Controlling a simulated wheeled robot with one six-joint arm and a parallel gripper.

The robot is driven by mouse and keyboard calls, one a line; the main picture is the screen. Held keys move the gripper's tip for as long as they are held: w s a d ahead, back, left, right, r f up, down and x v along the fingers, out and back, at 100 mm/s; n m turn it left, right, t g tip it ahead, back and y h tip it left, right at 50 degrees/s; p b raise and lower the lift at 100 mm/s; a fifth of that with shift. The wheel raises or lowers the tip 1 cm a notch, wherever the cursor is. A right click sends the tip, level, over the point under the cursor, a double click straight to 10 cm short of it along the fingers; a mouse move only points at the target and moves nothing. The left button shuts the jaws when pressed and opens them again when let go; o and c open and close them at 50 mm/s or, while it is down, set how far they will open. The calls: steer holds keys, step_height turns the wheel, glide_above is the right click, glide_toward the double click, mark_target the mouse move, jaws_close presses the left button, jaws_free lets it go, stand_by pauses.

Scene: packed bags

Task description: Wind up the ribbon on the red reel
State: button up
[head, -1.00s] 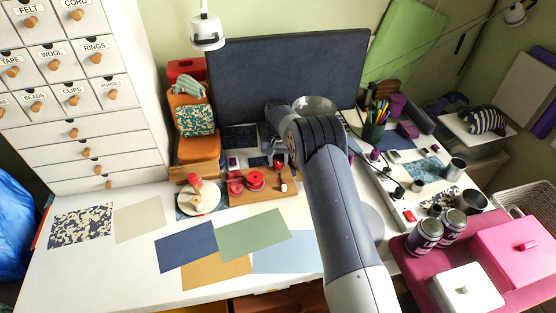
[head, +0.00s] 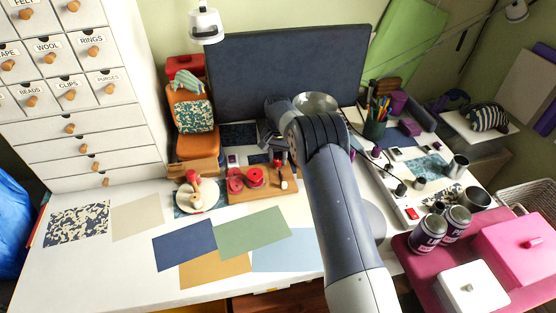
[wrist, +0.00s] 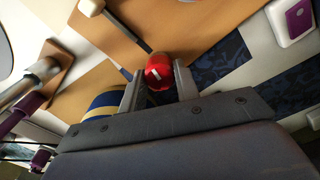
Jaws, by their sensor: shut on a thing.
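Two red reels stand side by side on a wooden board (head: 246,197) at the back of the table, a left one (head: 235,184) and a right one (head: 256,177). My gripper (head: 279,158) is low at the board's back right corner, partly hidden by my arm. In the wrist view my gripper (wrist: 157,82) is shut on a small round red knob (wrist: 158,68) with a white mark, over brown wood. A pale peg (head: 283,184) stands at the board's right end. I cannot make out the ribbon or how the knob joins the reels.
A round cream disc (head: 196,197) with a red and white item stands left of the board. A dark blue panel (head: 285,75) rises behind. Coloured sheets, such as a green one (head: 250,232), lie in front. A white power strip (head: 408,207) lies right of my arm.

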steer(key=m+b, duration=0.2)
steer(key=m, duration=0.8)
steer(key=shift+b, duration=0.3)
steer(key=m, duration=0.3)
steer(key=shift+m, duration=0.3)
steer(key=m, duration=1.3)
steer(key=shift+b, duration=0.3)
steer(key=shift+m, duration=0.4)
steer(key=o, duration=1)
